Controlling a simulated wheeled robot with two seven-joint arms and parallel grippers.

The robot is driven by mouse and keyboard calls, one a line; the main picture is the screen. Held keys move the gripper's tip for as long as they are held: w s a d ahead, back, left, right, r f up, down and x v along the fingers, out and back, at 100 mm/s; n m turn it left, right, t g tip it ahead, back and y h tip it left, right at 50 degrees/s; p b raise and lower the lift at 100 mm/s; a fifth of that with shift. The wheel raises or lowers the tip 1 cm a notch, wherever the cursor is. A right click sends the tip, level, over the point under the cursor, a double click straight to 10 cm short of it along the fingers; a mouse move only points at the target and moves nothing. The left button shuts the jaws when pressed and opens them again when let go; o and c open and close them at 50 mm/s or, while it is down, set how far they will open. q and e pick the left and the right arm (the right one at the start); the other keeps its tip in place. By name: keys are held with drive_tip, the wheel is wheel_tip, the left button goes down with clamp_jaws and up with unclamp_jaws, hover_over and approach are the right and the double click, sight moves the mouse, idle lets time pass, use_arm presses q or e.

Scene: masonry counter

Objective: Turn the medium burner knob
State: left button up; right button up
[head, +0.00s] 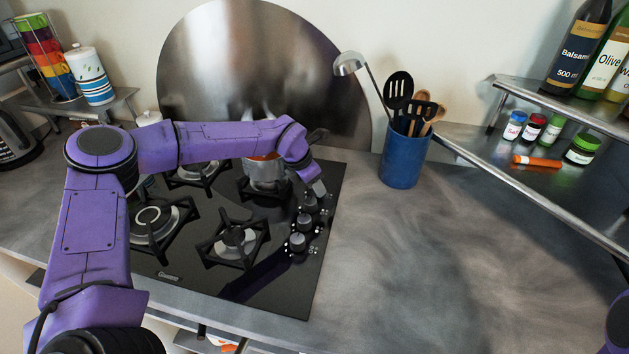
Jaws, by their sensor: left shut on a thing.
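The black gas hob (285,282) is set in the counter, with a row of dark round burner knobs along its right side. The nearest knob (297,242) and the middle knob (304,222) stand free. My left gripper (318,190) reaches down over the far end of the row and is shut on the far knob (310,204), which it partly hides. The fingertips are small and hard to make out. I cannot tell from the markings which knob is the medium one. My right gripper is out of view.
A pot (265,174) with orange contents stands on a back burner, partly behind my left arm. A blue utensil crock (404,162) stands right of the hob. A metal shelf (590,190) holds jars and bottles. The counter (430,270) right of the hob is clear.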

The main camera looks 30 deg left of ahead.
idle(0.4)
use_arm(q)
drive_tip(key=o, duration=0.8)
drive_tip(key=shift+c, duration=0.2)
drive_tip(key=shift+r, duration=0.1)
drive_tip(key=b+v, duration=0.2)
drive_tip(key=v, duration=0.8)
drive_tip(key=shift+a+r, duration=0.1)
